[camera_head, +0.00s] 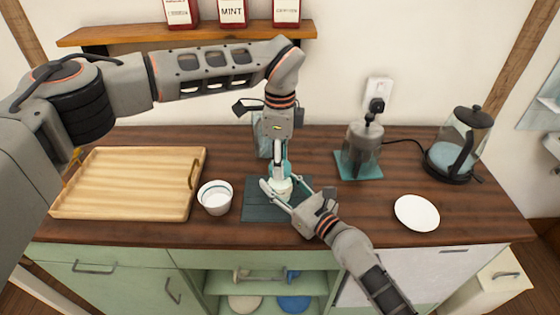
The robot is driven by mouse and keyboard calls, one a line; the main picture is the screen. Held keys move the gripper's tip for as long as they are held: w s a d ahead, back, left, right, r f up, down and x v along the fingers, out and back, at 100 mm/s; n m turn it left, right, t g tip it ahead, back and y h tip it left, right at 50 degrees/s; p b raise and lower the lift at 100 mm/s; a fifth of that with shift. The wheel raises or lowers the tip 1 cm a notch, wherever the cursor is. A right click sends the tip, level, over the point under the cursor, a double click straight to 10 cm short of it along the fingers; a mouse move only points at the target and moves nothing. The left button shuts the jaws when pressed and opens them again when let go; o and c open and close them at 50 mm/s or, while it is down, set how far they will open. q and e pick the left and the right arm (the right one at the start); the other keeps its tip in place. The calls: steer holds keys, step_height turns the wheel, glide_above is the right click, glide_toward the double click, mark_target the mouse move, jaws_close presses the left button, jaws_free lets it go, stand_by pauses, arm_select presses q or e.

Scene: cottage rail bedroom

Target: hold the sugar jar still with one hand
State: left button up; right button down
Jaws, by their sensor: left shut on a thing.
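The sugar jar (281,187), small and whitish with a teal upper part, stands upright on a dark slate-coloured mat (256,210). My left gripper (281,168) reaches down from above and is shut on the jar's teal upper part; whether that part is a separate lid is unclear. My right gripper (282,184) comes from the lower right. Its two fingers are spread on either side of the jar's lower body. Whether they press on the jar cannot be seen. The grippers partly hide the jar.
A wooden tray (125,205) and a white bowl (215,198) stand left. A clear container (262,140) is behind my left gripper. A grinder (362,145) on a teal mat (345,168), a kettle (460,145) and a white plate (417,213) stand right. A shelf (110,35) is above.

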arm_select(q)
steer(key=shift+n, duration=0.9)
steer(key=shift+r, duration=0.1)
steer(key=shift+r, duration=1)
steer(key=shift+r, duration=2)
arm_select(e)
steer(key=c, duration=1.1)
jaws_free()
steer(key=shift+d, duration=0.1)
